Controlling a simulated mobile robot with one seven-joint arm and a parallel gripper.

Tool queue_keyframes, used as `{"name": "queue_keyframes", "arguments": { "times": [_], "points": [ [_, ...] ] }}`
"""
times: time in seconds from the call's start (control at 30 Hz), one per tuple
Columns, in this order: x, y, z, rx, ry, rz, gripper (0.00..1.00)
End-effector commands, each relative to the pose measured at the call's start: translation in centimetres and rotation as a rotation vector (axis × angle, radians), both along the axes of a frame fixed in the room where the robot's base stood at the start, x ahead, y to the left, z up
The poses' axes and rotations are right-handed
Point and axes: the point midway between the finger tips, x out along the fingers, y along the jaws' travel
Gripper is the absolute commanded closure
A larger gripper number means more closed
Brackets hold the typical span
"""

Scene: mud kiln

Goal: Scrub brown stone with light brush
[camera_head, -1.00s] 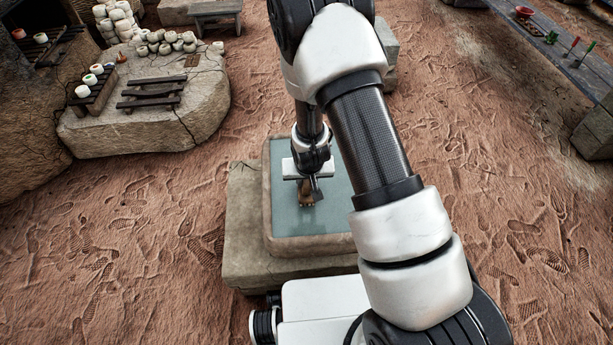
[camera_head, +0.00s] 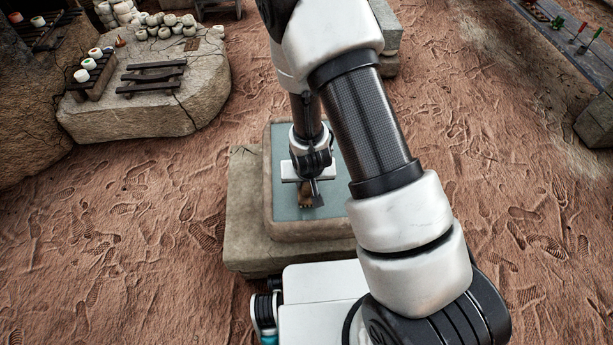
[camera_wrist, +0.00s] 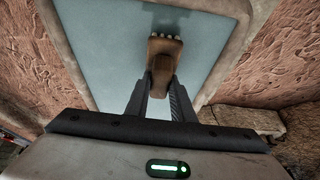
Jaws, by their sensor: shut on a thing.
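My gripper (camera_head: 313,196) points down over a stone basin (camera_head: 268,218) with a flat pale blue-green surface inside. It is shut on a brown brush (camera_head: 304,194), near the middle of the basin. In the wrist view the gripper fingers (camera_wrist: 161,95) clasp the narrow brown handle of the brush (camera_wrist: 163,50). Its wider head, with a row of pale tufts at the far end, lies over the blue-green surface. I cannot tell whether the tufts touch it. I cannot make out a separate brown stone in either view.
The basin stands on a wider stone slab (camera_head: 245,200). A large rock (camera_head: 150,115) at the left carries white pots and dark wooden racks. A long bench (camera_head: 575,50) with small coloured tools stands at the upper right. Open reddish ground lies on both sides.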

Motion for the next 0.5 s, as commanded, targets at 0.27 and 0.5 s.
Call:
{"name": "queue_keyframes", "arguments": {
  "times": [0.27,0.5],
  "points": [
    [-2.3,0.4,-0.1,-0.001,0.002,0.002,0.96],
    [-2.0,0.5,-0.1,0.000,0.001,0.000,0.96]
  ]
}}
